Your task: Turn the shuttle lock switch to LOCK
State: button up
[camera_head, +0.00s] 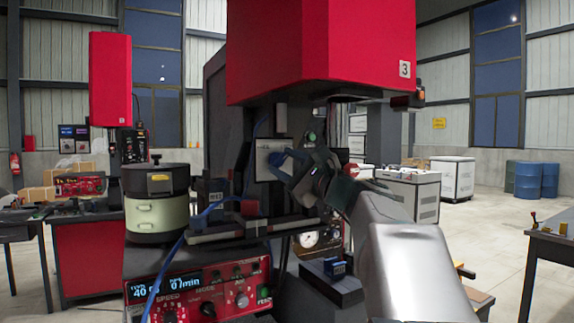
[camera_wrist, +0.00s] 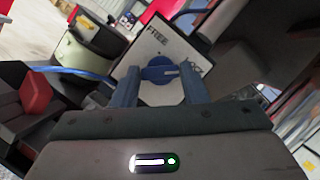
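The shuttle lock switch is a round blue knob (camera_wrist: 158,73) on a white plate (camera_wrist: 150,43) marked FREE and LOCK, tilted in the wrist view. The white line on the knob points right, toward the LOCK label. My gripper (camera_wrist: 160,76) has its two blue fingers on either side of the knob. They are spread, with narrow gaps seeming to show beside the knob; contact is hard to judge. In the head view, the plate (camera_head: 265,158) is partly hidden behind my gripper (camera_head: 284,166), and the knob cannot be made out.
A red machine housing (camera_head: 320,45) hangs above my gripper. A bowl feeder (camera_head: 156,205) stands to the left, with a blue hose (camera_head: 180,245) nearby. A red control panel (camera_head: 205,290) is below. A dark block with a blue part (camera_head: 335,268) is beside my arm.

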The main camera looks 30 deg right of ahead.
jog(key=shift+o, duration=1.4)
jog(key=b+v, duration=0.1)
jog(key=v, duration=1.3)
jog(key=shift+b, duration=0.35)
jog(key=shift+w+a, duration=0.1)
